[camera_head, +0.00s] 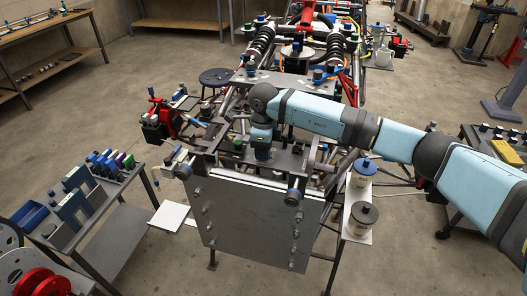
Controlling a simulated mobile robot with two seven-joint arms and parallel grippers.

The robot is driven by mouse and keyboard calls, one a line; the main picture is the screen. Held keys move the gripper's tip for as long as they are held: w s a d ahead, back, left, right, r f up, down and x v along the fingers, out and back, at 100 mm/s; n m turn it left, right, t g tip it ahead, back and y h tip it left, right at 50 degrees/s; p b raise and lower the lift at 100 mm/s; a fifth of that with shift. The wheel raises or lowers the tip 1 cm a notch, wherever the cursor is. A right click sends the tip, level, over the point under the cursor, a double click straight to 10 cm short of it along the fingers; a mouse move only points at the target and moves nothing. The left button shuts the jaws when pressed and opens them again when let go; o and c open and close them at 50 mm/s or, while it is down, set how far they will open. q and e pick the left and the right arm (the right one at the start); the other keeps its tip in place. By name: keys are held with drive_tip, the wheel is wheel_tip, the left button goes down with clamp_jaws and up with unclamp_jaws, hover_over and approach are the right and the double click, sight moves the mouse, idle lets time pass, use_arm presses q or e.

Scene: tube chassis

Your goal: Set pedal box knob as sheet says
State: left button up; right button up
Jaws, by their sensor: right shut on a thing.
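My right arm comes in from the right across the front of the tube chassis (230,92). Its gripper (263,158) points down among the dark parts behind the large grey front plate (255,225). The right gripper is shut, seemingly on the pedal box knob, which the hand hides almost entirely. The knob's setting cannot be read. A blank-looking white sheet or panel (170,216) lies left of the front plate; no writing on it is legible from here. My left gripper is not in view.
A cart with blue and grey bins (85,190) stands at the left. Two lidded jars (360,218) stand on a narrow white shelf to the right of the front plate. A round stool (217,77) is behind left. The concrete floor between is open.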

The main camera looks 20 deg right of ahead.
drive_tip(key=m, duration=0.2)
drive_tip(key=shift+m, duration=0.3)
drive_tip(key=shift+m+b, duration=0.3)
drive_tip(key=o, duration=0.9)
drive_tip(key=shift+r, duration=0.1)
wheel_tip(320, 180, up, 14)
drive_tip(key=shift+f+b, duration=0.15)
drive_tip(key=shift+b, duration=0.5)
